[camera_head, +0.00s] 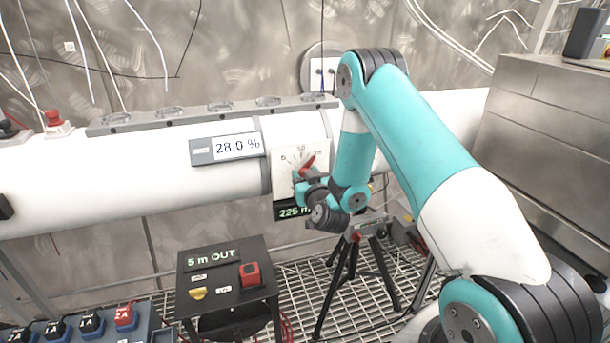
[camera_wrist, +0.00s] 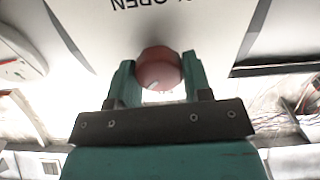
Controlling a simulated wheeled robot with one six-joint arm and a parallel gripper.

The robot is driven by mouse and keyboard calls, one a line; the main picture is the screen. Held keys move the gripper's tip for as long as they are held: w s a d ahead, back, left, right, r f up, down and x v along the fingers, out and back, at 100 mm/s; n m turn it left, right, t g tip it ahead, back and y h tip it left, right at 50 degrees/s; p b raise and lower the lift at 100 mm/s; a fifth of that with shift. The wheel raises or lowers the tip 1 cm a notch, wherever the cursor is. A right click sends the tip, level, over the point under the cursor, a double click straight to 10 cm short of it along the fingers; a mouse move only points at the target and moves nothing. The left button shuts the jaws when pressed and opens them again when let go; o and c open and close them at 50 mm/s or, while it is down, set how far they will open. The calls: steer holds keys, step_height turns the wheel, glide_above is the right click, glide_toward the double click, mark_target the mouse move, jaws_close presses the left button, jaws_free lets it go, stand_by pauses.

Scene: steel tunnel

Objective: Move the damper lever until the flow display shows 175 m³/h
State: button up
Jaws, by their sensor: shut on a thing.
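The red damper lever (camera_head: 308,162) stands on a white dial plate (camera_head: 284,158) on the big white pipe and slants up to the right. In the wrist view, its rounded red knob (camera_wrist: 158,66) sits between the two teal fingers of my gripper (camera_wrist: 158,82), which is shut on it. In the head view, my gripper (camera_head: 301,183) is at the dial and covers part of it. The flow display (camera_head: 288,212) below the dial reads 225; its right part is hidden by my arm. Upside-down lettering reading "OPEN" shows beyond the knob in the wrist view.
A black box (camera_head: 226,280) with a "5 m OUT" sign and a tripod (camera_head: 352,268) stand below the pipe. Metal cabinets (camera_head: 545,130) are at the right. Several switches line the bottom left.

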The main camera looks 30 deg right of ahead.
steer(key=n+p, duration=0.2)
steer(key=shift+r+n, duration=0.3)
steer(key=shift+f+n+p, duration=0.35)
steer(key=shift+n+p, duration=0.15)
steer(key=shift+n, duration=0.4)
steer(key=o, duration=0.9)
steer(key=shift+a, duration=0.1)
